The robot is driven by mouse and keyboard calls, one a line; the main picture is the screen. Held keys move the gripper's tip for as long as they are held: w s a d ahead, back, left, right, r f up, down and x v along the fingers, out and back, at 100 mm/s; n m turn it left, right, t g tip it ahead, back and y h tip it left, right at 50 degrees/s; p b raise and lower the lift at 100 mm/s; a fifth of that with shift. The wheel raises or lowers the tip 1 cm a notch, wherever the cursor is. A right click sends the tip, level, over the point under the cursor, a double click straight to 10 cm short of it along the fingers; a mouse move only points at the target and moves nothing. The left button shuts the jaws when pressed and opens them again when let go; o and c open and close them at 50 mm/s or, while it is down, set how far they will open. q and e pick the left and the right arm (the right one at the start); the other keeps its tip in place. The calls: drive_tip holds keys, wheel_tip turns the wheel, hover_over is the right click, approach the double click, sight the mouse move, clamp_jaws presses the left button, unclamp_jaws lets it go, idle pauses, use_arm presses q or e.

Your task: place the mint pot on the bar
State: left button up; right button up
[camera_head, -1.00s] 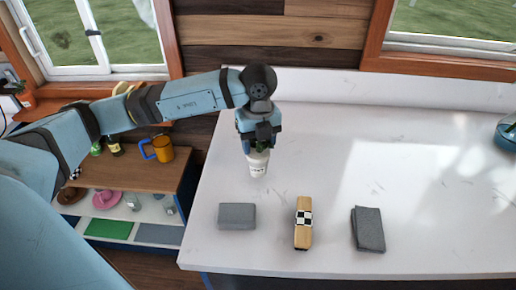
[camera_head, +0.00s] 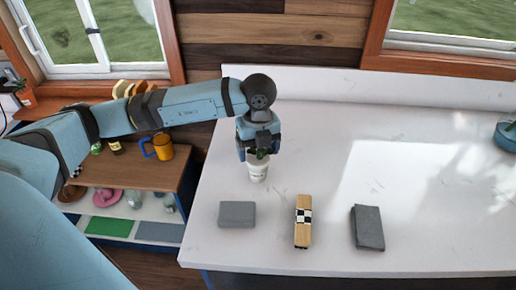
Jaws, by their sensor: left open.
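The mint pot (camera_head: 258,171) is a small white pot with dark green leaves at its top. It stands upright on the white bar (camera_head: 310,130), near the bar's left end. My left gripper (camera_head: 259,153) points down directly over the pot, with its open jaws around the leaves and the top of the pot. The jaws partly hide the leaves, and I cannot tell whether a finger touches the pot. My right gripper does not show.
On the bar in front lie a grey block (camera_head: 237,214), a wooden piece with a checkered band (camera_head: 303,222) and a darker grey block (camera_head: 368,227). A blue pot (camera_head: 505,136) stands at the far right. A shelf with an orange mug (camera_head: 157,147) is at left.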

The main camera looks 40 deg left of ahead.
use_arm(q)
drive_tip(key=shift+r, duration=0.55)
wheel_tip(320, 180, up, 10)
drive_tip(key=shift+w+f+b, duration=0.1)
drive_tip(key=shift+f+b, duration=0.1)
drive_tip(key=shift+b, duration=0.85)
drive_tip(key=shift+r, duration=0.7)
